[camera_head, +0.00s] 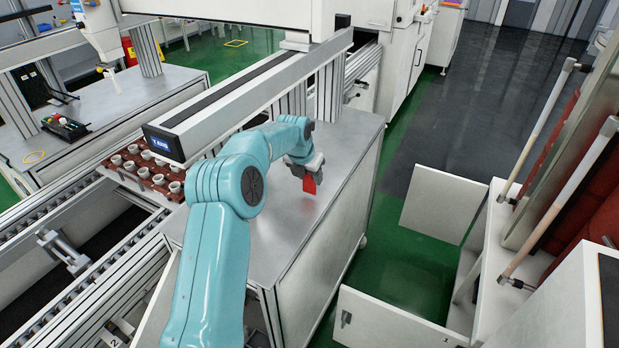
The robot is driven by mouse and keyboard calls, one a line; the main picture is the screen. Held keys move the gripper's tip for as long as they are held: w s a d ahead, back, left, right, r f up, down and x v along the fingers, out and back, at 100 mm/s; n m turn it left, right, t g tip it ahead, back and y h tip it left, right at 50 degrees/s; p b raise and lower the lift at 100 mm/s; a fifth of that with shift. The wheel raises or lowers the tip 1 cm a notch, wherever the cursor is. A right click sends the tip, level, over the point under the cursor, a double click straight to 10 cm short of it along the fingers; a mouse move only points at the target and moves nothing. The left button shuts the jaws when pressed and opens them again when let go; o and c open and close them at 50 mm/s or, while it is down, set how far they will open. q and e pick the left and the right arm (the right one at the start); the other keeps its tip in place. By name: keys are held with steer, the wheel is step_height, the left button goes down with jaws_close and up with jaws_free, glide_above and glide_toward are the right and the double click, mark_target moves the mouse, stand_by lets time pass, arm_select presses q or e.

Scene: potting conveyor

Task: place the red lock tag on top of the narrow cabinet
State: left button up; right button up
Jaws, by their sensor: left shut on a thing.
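My left arm comes in from the bottom, and its gripper (308,172) points down, shut on the red lock tag (310,184). The tag is a small flat red piece hanging below the fingers. It is above a metal-topped white cabinet (270,235), with a faint red reflection on the top below it. The tag looks a little apart from the surface. I cannot tell for sure whether this is the narrow cabinet. My right gripper is not in view.
A conveyor (70,225) and a brown tray of small white pots (118,172) lie to the left. A grey beam with a blue display (163,143) crosses beside my arm. White doors (443,203) stand open at the right. The metal top around the tag is clear.

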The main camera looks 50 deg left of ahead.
arm_select(q)
steer(key=shift+f, duration=0.6)
steer(key=o, duration=1.1)
steer(key=shift+f, duration=0.1)
